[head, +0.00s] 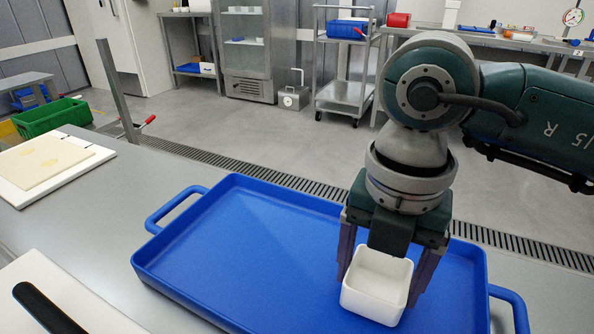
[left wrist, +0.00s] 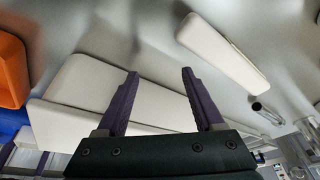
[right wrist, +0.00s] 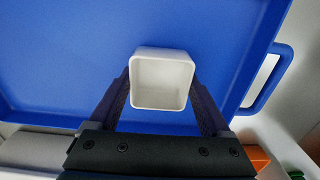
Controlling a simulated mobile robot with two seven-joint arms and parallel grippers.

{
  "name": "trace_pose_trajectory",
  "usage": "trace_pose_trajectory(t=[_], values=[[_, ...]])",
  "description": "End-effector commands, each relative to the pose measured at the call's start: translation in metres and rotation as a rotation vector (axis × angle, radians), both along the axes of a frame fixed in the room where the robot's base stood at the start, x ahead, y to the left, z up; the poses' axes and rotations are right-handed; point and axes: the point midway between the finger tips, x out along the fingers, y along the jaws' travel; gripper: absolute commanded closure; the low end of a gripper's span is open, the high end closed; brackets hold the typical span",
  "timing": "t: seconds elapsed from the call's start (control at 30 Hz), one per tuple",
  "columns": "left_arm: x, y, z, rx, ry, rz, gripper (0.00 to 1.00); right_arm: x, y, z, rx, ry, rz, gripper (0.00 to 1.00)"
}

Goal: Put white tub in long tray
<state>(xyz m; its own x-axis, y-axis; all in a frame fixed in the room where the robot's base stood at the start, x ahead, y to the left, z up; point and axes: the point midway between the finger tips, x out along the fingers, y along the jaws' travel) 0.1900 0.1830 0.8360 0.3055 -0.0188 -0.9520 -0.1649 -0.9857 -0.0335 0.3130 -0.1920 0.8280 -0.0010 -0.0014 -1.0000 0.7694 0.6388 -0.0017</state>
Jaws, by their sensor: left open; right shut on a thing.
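The white tub (head: 378,284) is a small, square, empty open box. My right gripper (head: 384,275) is shut on it, with one finger on each side. In the head view the tub is over the right part of the long blue tray (head: 240,240). The right wrist view shows the tub (right wrist: 161,80) between the fingertips with the tray (right wrist: 60,60) behind it. I cannot tell whether its base touches the tray floor. My left gripper (left wrist: 160,75) is open and empty, seen only in the left wrist view.
The tray has a handle at each end and a bare floor to the left of the tub. A white board (head: 40,170) lies at the left of the grey table. A black-handled thing (head: 45,308) is at the lower left. An orange container (left wrist: 10,70) shows in the left wrist view.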

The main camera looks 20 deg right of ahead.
Motion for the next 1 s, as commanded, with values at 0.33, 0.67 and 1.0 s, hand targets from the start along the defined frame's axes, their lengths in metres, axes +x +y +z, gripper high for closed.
trace_pose_trajectory(t=[0.33,0.67,1.0], values=[[0.0,0.0,-0.002,0.0,-0.001,0.0,0.31,0.0,0.0,-0.006,0.001,-0.001,0.0,0.72],[0.0,0.0,-0.003,0.0,-0.001,0.0,0.31,0.0,0.0,-0.007,0.0,-0.001,0.0,0.0],[0.0,0.0,0.005,0.0,-0.001,0.0,0.31,0.002,0.0,0.013,0.0,-0.006,0.0,0.0]])
